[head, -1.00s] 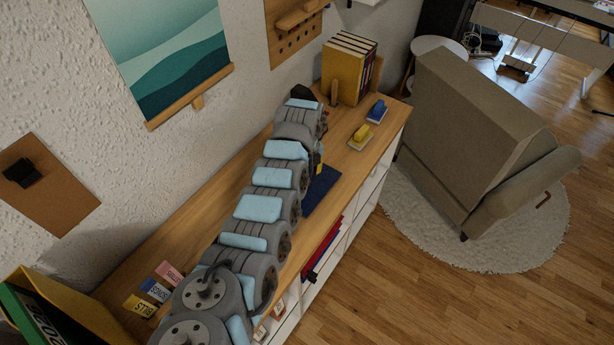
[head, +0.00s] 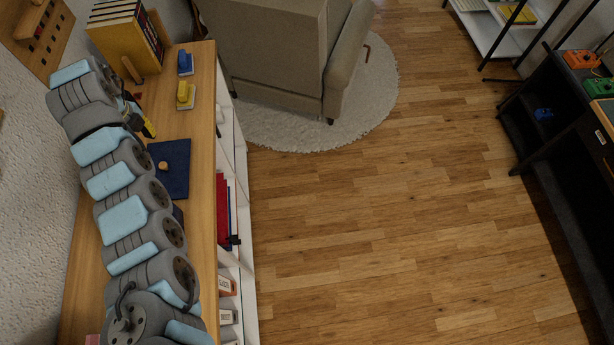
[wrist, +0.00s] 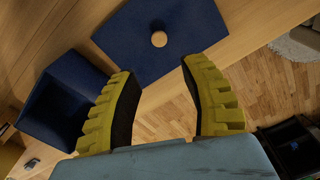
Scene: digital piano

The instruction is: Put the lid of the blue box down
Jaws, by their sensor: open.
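The dark blue lid (head: 176,160), a flat panel with a round wooden knob (head: 163,165), appears to lie flat on the wooden cabinet top, knob up. In the wrist view the lid (wrist: 185,28) is ahead of my gripper (wrist: 158,72), whose two yellow fingers are spread apart with nothing between them. The knob (wrist: 159,39) is just beyond the fingertips and clear of them. The open blue box (wrist: 62,100) is beside the lid, at the left of the wrist view. In the head view my arm largely hides the box, and my gripper (head: 145,125) is partly hidden.
A yellow block (head: 185,95) and a blue block (head: 185,62) sit on the cabinet top (head: 203,130) beyond the lid, near yellow books (head: 125,38). An armchair (head: 265,55) on a round rug stands right of the cabinet. The wooden floor (head: 400,220) is open.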

